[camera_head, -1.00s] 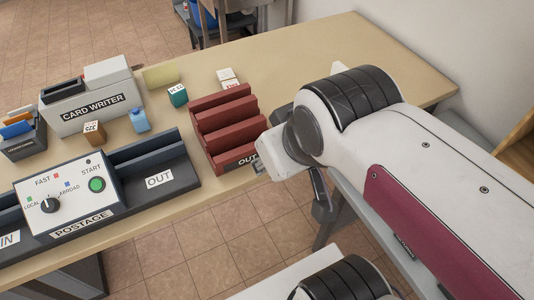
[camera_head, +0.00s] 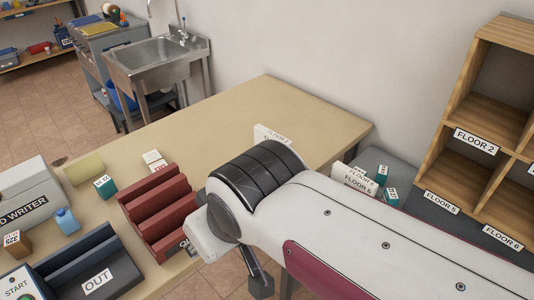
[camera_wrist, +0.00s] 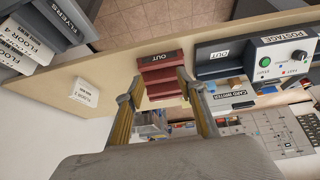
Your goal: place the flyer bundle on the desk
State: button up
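The desk (camera_head: 205,128) is a long tan table; it also shows in the wrist view (camera_wrist: 112,62). I cannot make out a flyer bundle for certain. A dark grey holder marked FLYERS (camera_wrist: 62,14) is at the top left of the wrist view, partly cut off. A white block labelled FLOOR (camera_wrist: 85,92) stands on the desk near its wall side; it also shows in the head view (camera_head: 270,135). My gripper (camera_wrist: 158,92) has its two fingers spread with nothing held between them, above the desk side. In the head view my arm hides most of it.
A grey surface with FLOOR cards (camera_head: 352,180) and teal blocks (camera_head: 390,196) is beyond the arm. Wooden shelves (camera_head: 490,140) stand right. The desk's far end is mostly clear.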

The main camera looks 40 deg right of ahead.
jog(key=w+d+r+m+t+h, duration=0.1)
jog(key=w+d+r+t+h, duration=0.15)
jog(key=w+d, duration=1.1)
jog(key=w+d+r+t+h, duration=0.2)
jog(key=w+d+r+t, duration=0.15)
jog(key=w+d, duration=1)
jog(key=n+t+y, duration=0.2)
jog(key=t+y, duration=0.4)
send_over(279, 137)
jog(key=shift+h, duration=0.25)
jog(key=f, duration=1.4)
jog(key=shift+w+a+f, duration=0.15)
jog(key=shift+w+f, duration=0.25)
jog(key=shift+s+f, duration=0.4)
jog(key=shift+s, duration=0.1)
jog(key=shift+f, duration=0.1)
jog(key=shift+f, duration=3.4)
jog(key=shift+w, duration=0.1)
